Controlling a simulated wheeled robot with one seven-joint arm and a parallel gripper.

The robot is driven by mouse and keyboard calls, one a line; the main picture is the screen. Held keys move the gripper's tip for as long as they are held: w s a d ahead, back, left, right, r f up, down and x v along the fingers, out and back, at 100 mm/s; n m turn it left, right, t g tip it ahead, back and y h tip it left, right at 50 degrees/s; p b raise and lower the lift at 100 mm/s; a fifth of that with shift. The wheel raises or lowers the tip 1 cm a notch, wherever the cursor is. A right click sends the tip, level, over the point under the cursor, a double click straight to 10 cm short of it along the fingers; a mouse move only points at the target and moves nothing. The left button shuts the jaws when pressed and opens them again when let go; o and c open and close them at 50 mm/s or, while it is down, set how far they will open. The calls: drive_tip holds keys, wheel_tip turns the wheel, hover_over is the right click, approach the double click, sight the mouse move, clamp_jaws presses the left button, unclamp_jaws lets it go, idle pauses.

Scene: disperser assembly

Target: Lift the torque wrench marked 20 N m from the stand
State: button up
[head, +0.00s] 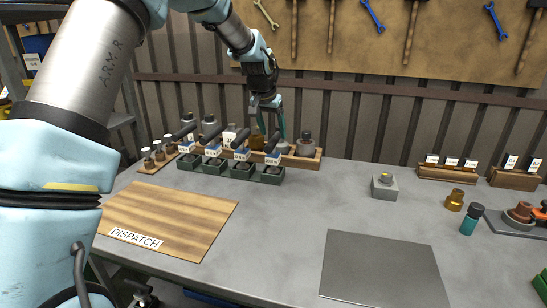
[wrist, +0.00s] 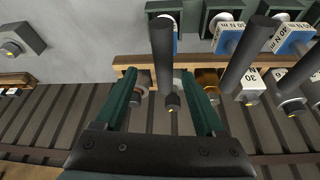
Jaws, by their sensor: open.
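Several torque wrenches with dark cylindrical handles and blue-and-white labels stand in a row of green holders forming the stand (head: 212,163). My gripper (head: 268,128) is above the rightmost wrench (head: 272,158) in the head view. In the wrist view my gripper (wrist: 163,100) is open, one green finger on each side of that wrench's dark handle (wrist: 161,55), with visible gaps. Its label is mostly hidden by the handle, so I cannot read its marking.
A wooden dispatch board (head: 170,212) lies in front. A grey block (head: 384,190) and a dark grey plate (head: 382,270) are to the right. The bench between them is clear.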

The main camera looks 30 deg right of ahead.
sight(272, 139)
drive_tip(key=shift+a+p+x, duration=0.15)
drive_tip(key=shift+p+x, duration=0.55)
drive_tip(key=shift+x, duration=0.9)
drive_tip(key=shift+a+p+x, duration=0.2)
drive_tip(key=shift+p+x, duration=0.5)
drive_tip(key=shift+x, duration=0.95)
drive_tip(key=shift+s+f, duration=0.1)
drive_tip(key=shift+f, duration=0.05)
clamp_jaws()
